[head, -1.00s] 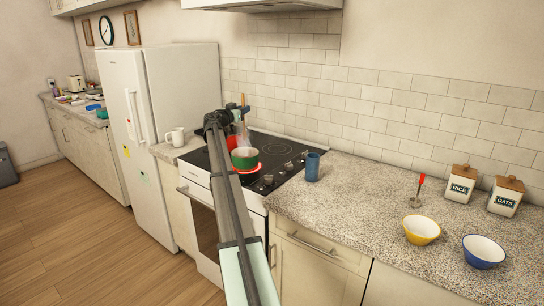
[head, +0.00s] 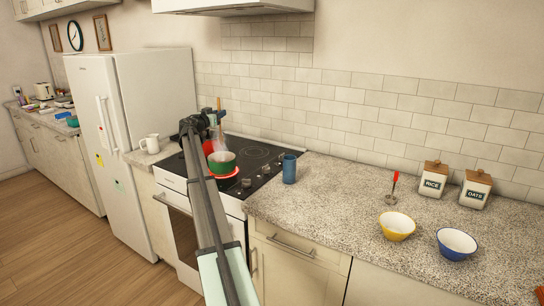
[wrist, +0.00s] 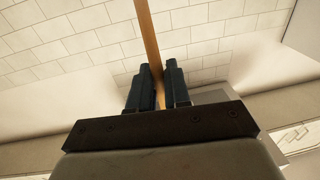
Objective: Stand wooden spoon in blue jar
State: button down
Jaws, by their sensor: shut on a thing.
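The wooden spoon shows as a light brown stick in the wrist view (wrist: 149,40), standing up between the dark fingers of my gripper (wrist: 158,88), which is shut on it. In the head view the spoon's handle (head: 219,103) rises just above my gripper (head: 215,117), over the stove area; its lower part is hidden. The blue jar (head: 289,168) stands upright on the counter just right of the stove. My gripper is left of the jar and apart from it.
A green pot (head: 222,162) with a red rim beneath it sits on the black stovetop (head: 262,160), close to my arm. A white mug (head: 150,143) stands left of the stove. Right along the counter (head: 330,200) are a yellow bowl (head: 397,226), a blue bowl (head: 457,243) and two canisters (head: 433,179).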

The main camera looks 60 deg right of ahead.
jog(key=s+d+r+m+g, duration=0.15)
jog(key=s+d, duration=0.25)
jog(key=s, duration=0.5)
jog(key=s+d+r+m+g, duration=0.1)
jog(key=s+d+r+g, duration=0.2)
jog(key=s, duration=0.5)
jog(key=s+d+r+m+g, duration=0.2)
jog(key=s+d+r+g, duration=0.15)
jog(key=s, duration=0.55)
jog(key=s+a+f+m+g+y, duration=0.2)
jog(key=s+a+m+g+y, duration=0.15)
jog(key=s, duration=0.25)
notch_tip(320, 180, down, 14)
jog(key=shift+w+d+g, duration=0.2)
jog(key=shift+d+g, duration=0.1)
jog(key=shift+g, duration=0.05)
jog(key=shift+f+h, duration=0.1)
jog(key=shift+h, duration=0.15)
jog(key=c, duration=1)
grip_release()
